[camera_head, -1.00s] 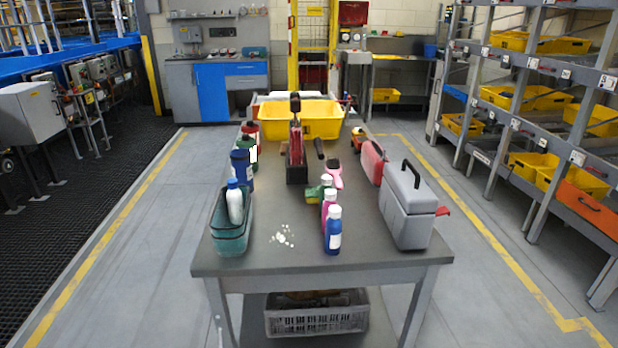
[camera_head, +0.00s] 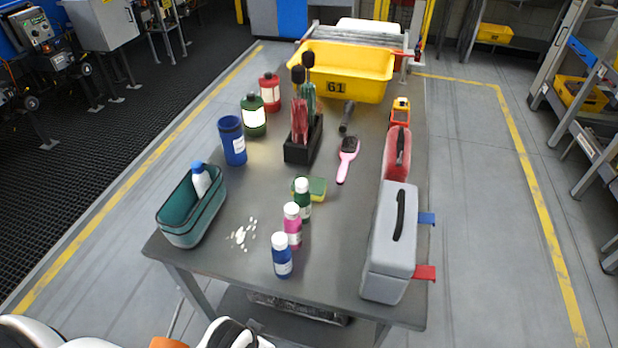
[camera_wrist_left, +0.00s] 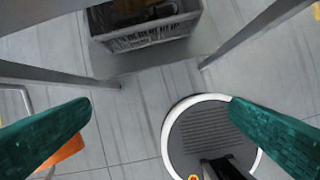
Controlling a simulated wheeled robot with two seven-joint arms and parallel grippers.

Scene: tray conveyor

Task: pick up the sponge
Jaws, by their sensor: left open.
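The green and yellow sponge (camera_head: 317,188) lies on the grey table in the head view. It is just behind a small green bottle (camera_head: 303,203), which hides part of it. A pink bottle (camera_head: 292,226) and a blue bottle (camera_head: 281,257) stand in line nearer the front edge. My left gripper (camera_wrist_left: 160,105) shows in the left wrist view as two teal fingers spread wide apart with nothing between them. It is over the floor by the table's legs, away from the sponge. My right gripper is not in view.
A teal basket (camera_head: 178,228) and white bits (camera_head: 241,235) lie left of the bottles. A grey case (camera_head: 380,262) stands to the right. A black holder (camera_head: 297,153), pink brush (camera_head: 347,158) and yellow bin (camera_head: 365,83) are behind. A crate (camera_wrist_left: 147,36) sits under the table.

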